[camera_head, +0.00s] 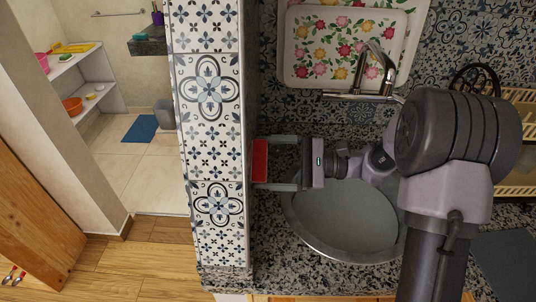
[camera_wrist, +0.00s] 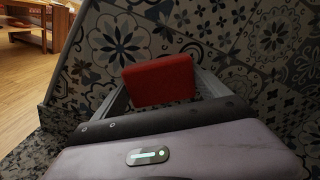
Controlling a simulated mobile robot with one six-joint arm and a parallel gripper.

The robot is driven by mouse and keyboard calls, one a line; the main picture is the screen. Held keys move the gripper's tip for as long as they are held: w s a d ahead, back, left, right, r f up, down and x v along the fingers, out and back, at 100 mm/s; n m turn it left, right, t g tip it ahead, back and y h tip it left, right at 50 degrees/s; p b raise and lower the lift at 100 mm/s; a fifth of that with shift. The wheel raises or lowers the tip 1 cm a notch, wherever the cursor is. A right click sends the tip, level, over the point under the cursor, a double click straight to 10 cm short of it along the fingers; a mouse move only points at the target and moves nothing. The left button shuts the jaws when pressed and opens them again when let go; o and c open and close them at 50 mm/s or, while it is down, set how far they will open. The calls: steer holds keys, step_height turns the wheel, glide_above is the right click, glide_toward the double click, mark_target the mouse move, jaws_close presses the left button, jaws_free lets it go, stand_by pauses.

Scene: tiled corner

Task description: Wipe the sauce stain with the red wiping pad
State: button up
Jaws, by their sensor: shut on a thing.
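The red wiping pad (camera_head: 260,155) is held between the two fingers of my gripper (camera_head: 264,163), left of the sink and close to the tiled wall (camera_head: 213,105). In the wrist view the red pad (camera_wrist: 158,82) sits between the fingers in front of the patterned tiles (camera_wrist: 115,45). I cannot tell whether the pad touches the tiles. No sauce stain can be made out in either view; the pad, gripper or wall end may hide it.
A round sink (camera_head: 345,222) is set in the speckled counter (camera_head: 268,235) under my arm. A faucet (camera_head: 372,75) stands behind it, with a floral tray (camera_head: 310,75) at the wall. A dish rack (camera_head: 520,190) is at the right. Counter left of the sink is narrow.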

mark_target(250, 170)
steer(key=shift+s+a+r+p, duration=0.1)
steer(key=shift+s+r+p, duration=0.2)
steer(key=shift+s, duration=0.45)
steer(key=shift+s+d+r+p, duration=0.15)
steer(key=shift+s+r, duration=0.3)
steer(key=shift+s, duration=0.3)
steer(key=shift+s+a+r+p, duration=0.2)
steer(key=shift+s+r, duration=0.15)
steer(key=shift+s, duration=0.4)
steer(key=w, duration=1.3)
steer(key=shift+d, duration=0.25)
steer(key=shift+d+f, duration=0.1)
steer(key=shift+d+b, duration=0.6)
steer(key=shift+d, duration=2.35)
steer(key=shift+d, duration=0.1)
steer(key=shift+s+d, duration=0.1)
steer(key=shift+d, duration=1.3)
